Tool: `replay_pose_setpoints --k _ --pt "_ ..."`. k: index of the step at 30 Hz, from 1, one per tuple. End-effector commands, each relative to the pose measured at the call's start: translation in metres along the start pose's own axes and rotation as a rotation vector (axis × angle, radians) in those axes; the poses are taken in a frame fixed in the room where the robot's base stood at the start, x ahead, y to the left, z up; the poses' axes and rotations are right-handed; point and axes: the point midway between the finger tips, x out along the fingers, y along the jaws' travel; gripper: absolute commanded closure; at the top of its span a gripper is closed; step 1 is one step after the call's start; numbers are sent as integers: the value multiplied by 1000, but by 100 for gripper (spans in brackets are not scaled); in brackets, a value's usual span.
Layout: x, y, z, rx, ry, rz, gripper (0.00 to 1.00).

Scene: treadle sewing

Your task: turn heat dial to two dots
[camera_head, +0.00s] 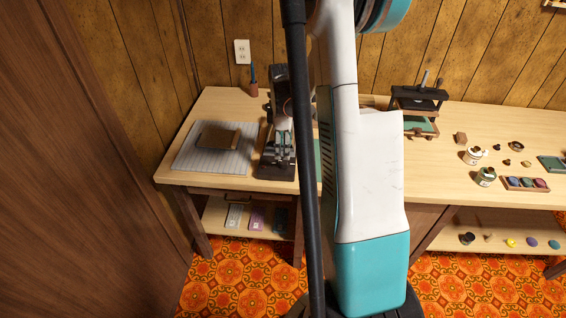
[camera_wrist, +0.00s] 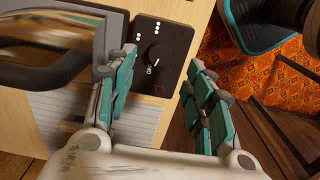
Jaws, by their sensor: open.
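The heat dial (camera_wrist: 157,56) shows in the wrist view as a round black knob with a white pointer mark at its lower left edge. It sits on a black panel (camera_wrist: 172,36) with groups of white dots above and beside it and a small reddish mark below it. My gripper (camera_wrist: 162,68) is open, with one teal finger on each side of the panel and the dial between the fingertips in the picture. I see no contact with the dial. The dark machine (camera_head: 278,125) stands on the bench in the head view, where the dial cannot be made out.
A grey ribbed mat (camera_head: 185,158) with a brown piece (camera_head: 217,136) on it lies left of the machine. A blurred curved metallic thing (camera_wrist: 50,50) is close at the wrist view's left. A black press (camera_head: 418,100), jars and pads stand on the bench's right.

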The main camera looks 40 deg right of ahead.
Motion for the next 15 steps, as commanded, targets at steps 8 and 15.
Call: replay_pose_setpoints --k 8,15 --pt "48 0 0 0 0 0 52" --pt "62 0 0 0 0 1 52"
